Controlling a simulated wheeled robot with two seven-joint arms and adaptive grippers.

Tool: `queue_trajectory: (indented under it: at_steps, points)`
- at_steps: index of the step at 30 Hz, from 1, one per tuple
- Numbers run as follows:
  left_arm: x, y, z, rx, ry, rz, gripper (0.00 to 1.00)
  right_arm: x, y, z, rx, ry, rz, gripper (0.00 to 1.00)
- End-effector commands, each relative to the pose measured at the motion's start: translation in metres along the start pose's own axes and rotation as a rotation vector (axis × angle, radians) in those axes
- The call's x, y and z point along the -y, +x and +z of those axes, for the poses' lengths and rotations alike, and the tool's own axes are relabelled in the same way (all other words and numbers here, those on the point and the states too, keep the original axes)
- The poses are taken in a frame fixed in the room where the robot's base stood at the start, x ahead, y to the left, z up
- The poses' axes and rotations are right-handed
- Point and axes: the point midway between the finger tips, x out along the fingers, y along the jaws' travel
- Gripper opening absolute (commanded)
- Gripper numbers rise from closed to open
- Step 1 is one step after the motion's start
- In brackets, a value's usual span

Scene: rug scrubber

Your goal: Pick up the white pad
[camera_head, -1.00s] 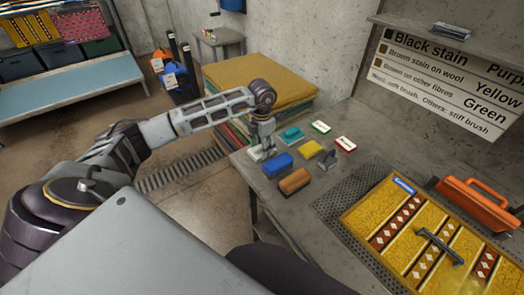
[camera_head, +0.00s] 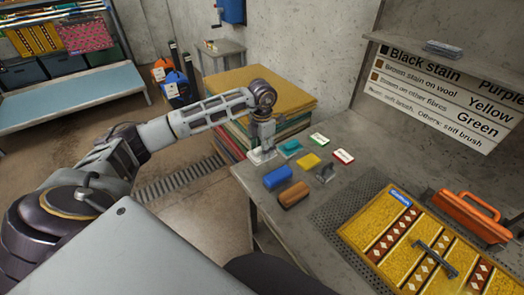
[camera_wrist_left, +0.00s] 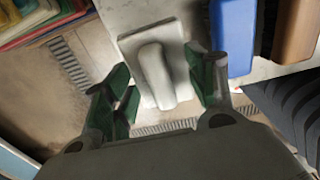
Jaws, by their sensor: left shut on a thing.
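The white pad (camera_head: 258,158) is a pale block with a raised rounded grip, at the left corner of the grey worktop (camera_head: 335,185). My left gripper (camera_head: 262,148) points down over it and is shut on it. In the left wrist view the pad (camera_wrist_left: 157,30) shows between the two green-lined fingers (camera_wrist_left: 162,82), its grip running lengthwise between them. The pad appears slightly above the worktop, overlapping its edge in that view; the exact gap is hard to tell. The gripper hides part of the pad in the head view. My right gripper is not in view.
A blue block (camera_head: 277,177) and a brown brush (camera_head: 293,194) are close to the right of the pad. Teal (camera_head: 291,147) and yellow (camera_head: 308,161) blocks stand behind. A stack of rugs (camera_head: 285,88) is beyond the worktop. A patterned rug (camera_head: 400,232) lies at right.

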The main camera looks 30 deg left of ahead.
Motion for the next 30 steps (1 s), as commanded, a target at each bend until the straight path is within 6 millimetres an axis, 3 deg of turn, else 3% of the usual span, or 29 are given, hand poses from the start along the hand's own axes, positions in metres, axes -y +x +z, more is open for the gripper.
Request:
queue_trajectory:
  at_steps: [5,12,30]
  points:
    - [0.0,-0.023,0.001,0.002,0.0,0.0,0.33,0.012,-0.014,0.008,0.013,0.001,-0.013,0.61]
    - [0.0,-0.039,0.0,0.001,-0.001,0.0,0.33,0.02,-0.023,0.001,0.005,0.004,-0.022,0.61]
    - [0.0,-0.044,0.0,0.001,0.0,0.0,0.33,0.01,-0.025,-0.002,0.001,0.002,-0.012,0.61]
